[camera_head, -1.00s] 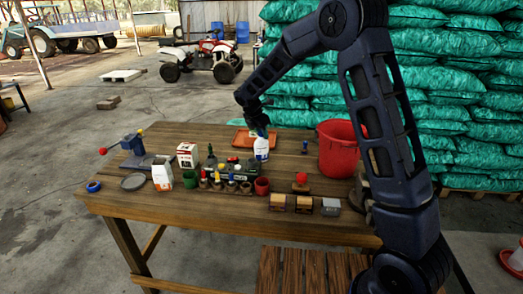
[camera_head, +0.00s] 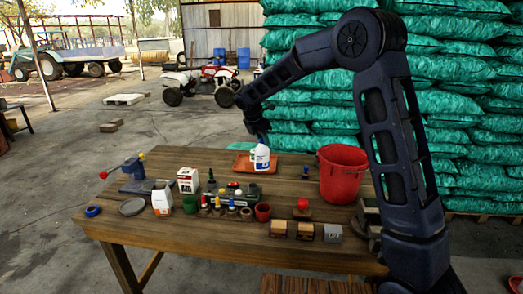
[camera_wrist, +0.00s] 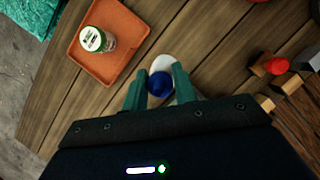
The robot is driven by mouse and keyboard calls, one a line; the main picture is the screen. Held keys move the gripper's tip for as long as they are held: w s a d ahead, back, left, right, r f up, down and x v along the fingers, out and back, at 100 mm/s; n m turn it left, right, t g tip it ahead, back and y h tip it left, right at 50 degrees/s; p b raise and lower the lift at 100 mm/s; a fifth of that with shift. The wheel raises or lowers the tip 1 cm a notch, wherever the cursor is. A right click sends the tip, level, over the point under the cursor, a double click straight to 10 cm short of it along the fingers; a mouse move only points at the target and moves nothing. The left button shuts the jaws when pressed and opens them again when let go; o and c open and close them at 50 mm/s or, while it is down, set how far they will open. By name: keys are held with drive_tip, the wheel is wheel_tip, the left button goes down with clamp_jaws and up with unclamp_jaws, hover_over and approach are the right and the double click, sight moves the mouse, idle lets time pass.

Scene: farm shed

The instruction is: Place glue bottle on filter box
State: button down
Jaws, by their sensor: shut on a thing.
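The glue bottle (camera_head: 261,154) is white with a blue cap and hangs upright from my gripper (camera_head: 261,139). It is just in front of the orange tray in the head view. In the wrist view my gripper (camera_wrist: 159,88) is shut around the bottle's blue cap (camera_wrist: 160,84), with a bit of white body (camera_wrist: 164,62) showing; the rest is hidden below. A white box with red and dark print (camera_head: 188,180), which looks like the filter box, stands upright on the table's left half, left of the bottle and apart from it.
An orange tray (camera_wrist: 78,45) holds a green-and-white jar (camera_wrist: 97,40). A red bucket (camera_head: 342,175) stands right. The wooden table (camera_head: 180,235) has bare boards along its front.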

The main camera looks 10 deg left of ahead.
drive_tip(key=shift+r, duration=0.65)
drive_tip(key=shift+a+r, duration=0.2)
drive_tip(key=shift+a, duration=0.2)
drive_tip(key=s+a+r+n+y, duration=0.2)
drive_tip(key=s+a+r+n, duration=0.2)
drive_tip(key=a+r+n, duration=0.85)
drive_tip(key=s+a+r+n+y, duration=0.1)
drive_tip(key=s+a+r+y, duration=0.45)
drive_tip(key=a, duration=1.35)
wheel_tip(320, 180, down, 18)
drive_tip(key=w+h, duration=0.1)
drive_tip(key=h, duration=0.1)
drive_tip(key=shift+w+t+h, duration=0.3)
drive_tip(key=shift+h, duration=0.05)
drive_tip(key=shift+f+m, duration=0.1)
drive_tip(key=shift+m, duration=0.15)
drive_tip(key=c, duration=1.1)
unclamp_jaws()
